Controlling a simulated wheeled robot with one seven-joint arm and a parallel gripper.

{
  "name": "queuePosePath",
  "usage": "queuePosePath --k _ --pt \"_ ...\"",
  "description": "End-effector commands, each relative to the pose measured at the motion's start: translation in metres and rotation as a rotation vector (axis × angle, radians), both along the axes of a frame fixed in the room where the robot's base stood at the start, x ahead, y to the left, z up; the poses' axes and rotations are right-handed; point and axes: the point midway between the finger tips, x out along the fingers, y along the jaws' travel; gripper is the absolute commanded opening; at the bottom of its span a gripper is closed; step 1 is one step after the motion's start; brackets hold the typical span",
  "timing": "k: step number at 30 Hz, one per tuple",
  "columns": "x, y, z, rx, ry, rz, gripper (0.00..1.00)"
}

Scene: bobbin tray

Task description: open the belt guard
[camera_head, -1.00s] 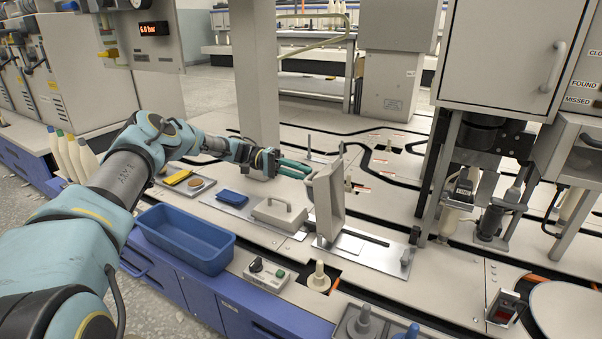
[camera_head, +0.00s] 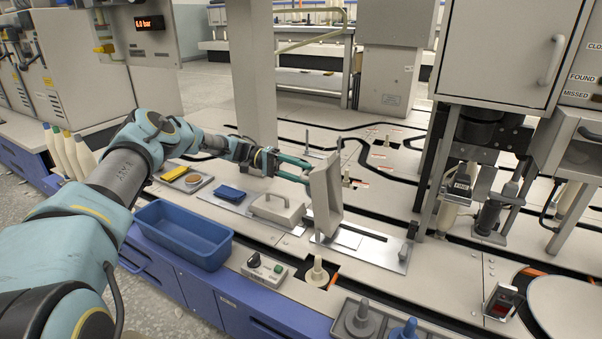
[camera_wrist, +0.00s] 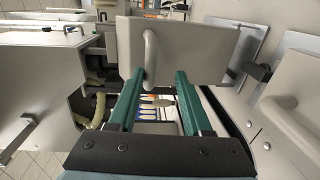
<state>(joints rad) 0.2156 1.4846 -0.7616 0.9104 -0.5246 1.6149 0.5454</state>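The belt guard appears to be the pale hinged cover (camera_head: 325,200), standing raised and nearly upright on a metal plate. In the wrist view the cover (camera_wrist: 205,48) fills the upper middle, with its bar handle (camera_wrist: 150,58) towards me. My gripper (camera_head: 308,172) is at the cover's left side. In the wrist view my gripper (camera_wrist: 160,75) has its two teal fingers apart. The handle shows between the fingertips, nearer the left one. I see no finger closed on it, and cannot tell whether either finger touches the cover.
A low cover with a handle (camera_head: 277,208) lies left of the raised one. A blue bin (camera_head: 183,233), a small switch box (camera_head: 264,268) and a bobbin peg (camera_head: 317,272) are in front. A grey post (camera_head: 254,70) rises behind my gripper.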

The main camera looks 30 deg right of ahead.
Motion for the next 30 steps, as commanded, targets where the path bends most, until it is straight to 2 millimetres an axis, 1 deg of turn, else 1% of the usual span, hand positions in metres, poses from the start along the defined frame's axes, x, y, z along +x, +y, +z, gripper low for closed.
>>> queuePosePath --k 9,13,24,29,30 --pt "0.001 0.000 0.002 -0.002 0.000 0.002 0.47" --pt "0.008 0.003 0.003 -0.004 -0.001 0.004 0.47" --pt "0.055 0.033 0.004 -0.004 -0.002 0.005 0.47" --pt "0.071 0.045 0.005 -0.002 -0.001 0.003 0.47" --pt "0.073 0.045 0.000 -0.004 -0.003 0.003 0.47"
